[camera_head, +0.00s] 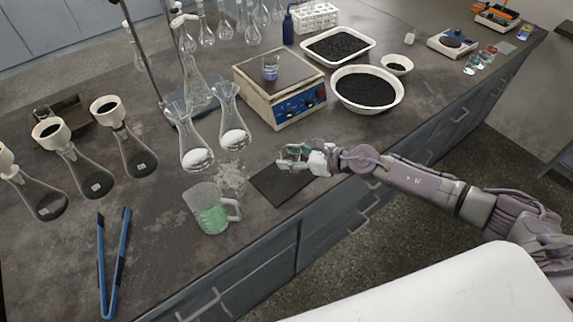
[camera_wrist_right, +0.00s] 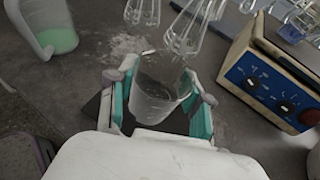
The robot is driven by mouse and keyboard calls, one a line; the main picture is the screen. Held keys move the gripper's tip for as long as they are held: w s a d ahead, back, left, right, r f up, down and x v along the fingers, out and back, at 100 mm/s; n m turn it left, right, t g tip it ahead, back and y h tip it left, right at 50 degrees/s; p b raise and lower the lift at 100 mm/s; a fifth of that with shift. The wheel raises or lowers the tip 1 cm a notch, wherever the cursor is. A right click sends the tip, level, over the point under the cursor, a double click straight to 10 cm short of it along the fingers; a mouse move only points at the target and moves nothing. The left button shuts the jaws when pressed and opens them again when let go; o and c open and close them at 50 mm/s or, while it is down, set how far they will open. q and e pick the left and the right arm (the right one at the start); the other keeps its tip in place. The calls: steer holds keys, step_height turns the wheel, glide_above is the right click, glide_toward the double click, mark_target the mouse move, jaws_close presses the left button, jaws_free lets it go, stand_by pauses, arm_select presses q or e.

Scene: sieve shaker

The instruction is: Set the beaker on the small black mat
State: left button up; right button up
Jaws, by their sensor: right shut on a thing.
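My right gripper (camera_head: 293,160) is shut on a small clear beaker, its teal fingertips on both sides of the glass. In the right wrist view the beaker (camera_wrist_right: 157,88) sits between the fingers (camera_wrist_right: 160,105), roughly upright and seemingly empty. In the head view the gripper mostly hides it. The small black mat (camera_head: 268,188) lies flat near the counter's front edge. The gripper and beaker are over or just at its far right part. I cannot tell whether the beaker's base touches the mat. My left gripper is not in view.
A jug with green contents (camera_head: 208,210) stands left of the mat. Two flasks with white powder (camera_head: 232,132) stand behind it. A hotplate (camera_head: 280,88) bearing a beaker with blue liquid (camera_head: 270,68) is behind the gripper. A bowl of black grains (camera_head: 368,90) is right of the hotplate. Blue tongs (camera_head: 112,265) lie at front left.

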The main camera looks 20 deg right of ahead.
steer(key=shift+w+a+f, duration=0.2)
steer(key=shift+w+f, duration=0.45)
steer(key=shift+w, duration=0.35)
steer(key=shift+w+f, duration=0.1)
steer(key=shift+f, duration=0.15)
steer(key=shift+f+b, duration=0.45)
steer(key=shift+f, duration=1.3)
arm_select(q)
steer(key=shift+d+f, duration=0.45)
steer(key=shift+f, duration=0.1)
arm_select(e)
steer(key=shift+f, duration=0.2)
steer(key=o, duration=1.2)
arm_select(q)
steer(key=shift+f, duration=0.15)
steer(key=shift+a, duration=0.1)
arm_select(e)
steer(key=shift+r, duration=0.15)
